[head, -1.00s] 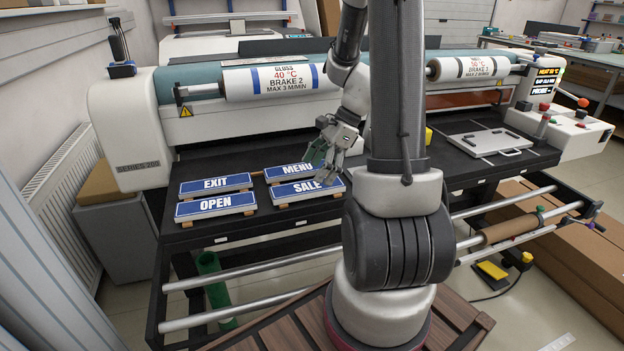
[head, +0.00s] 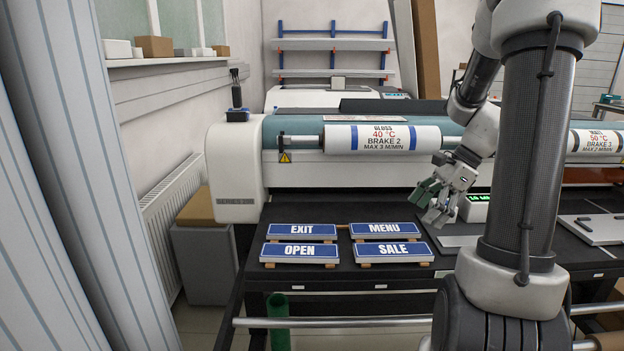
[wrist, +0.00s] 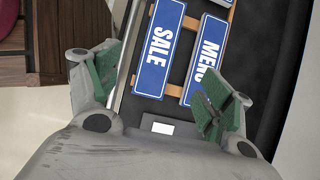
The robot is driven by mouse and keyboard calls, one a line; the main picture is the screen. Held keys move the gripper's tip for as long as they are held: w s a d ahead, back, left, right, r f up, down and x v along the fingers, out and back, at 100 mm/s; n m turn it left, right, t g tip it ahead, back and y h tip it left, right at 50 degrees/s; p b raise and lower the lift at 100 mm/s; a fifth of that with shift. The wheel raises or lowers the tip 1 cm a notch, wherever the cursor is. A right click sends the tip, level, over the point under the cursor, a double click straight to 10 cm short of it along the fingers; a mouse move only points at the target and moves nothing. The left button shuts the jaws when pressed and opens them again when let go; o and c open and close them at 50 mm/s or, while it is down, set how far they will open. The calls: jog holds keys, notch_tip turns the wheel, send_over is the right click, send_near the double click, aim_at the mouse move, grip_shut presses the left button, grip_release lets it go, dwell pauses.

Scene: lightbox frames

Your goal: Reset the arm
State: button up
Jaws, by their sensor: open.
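My gripper (head: 432,200) is open and empty, with green pads on its fingers. In the head view it hangs above the black table (head: 340,268), to the right of the blue signs. In the wrist view my gripper (wrist: 155,90) has its two fingers wide apart, with the SALE sign (wrist: 160,45) and the MENU sign (wrist: 208,60) beyond them. My arm is bent, with the gripper pointing down and to the left.
The EXIT sign (head: 301,231) and OPEN sign (head: 300,251) lie left of the MENU sign (head: 388,230) and SALE sign (head: 392,251). A laminating machine (head: 235,160) with printed rolls (head: 383,137) stands behind. A grey plate (head: 595,230) lies at right.

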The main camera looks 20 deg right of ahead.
jog(key=s+r+n+g+h, duration=0.1)
jog(key=s+n+h, duration=0.1)
jog(key=s+n, duration=0.6)
jog(key=s+a+r+n+t+h, duration=0.3)
jog(key=s+a+r+n, duration=0.3)
jog(key=a+r+n, duration=0.3)
jog(key=r+n, duration=0.1)
jog(key=n, duration=0.3)
jog(key=shift+s+a+t+h, duration=0.3)
jog(key=shift+a+t+h, duration=0.1)
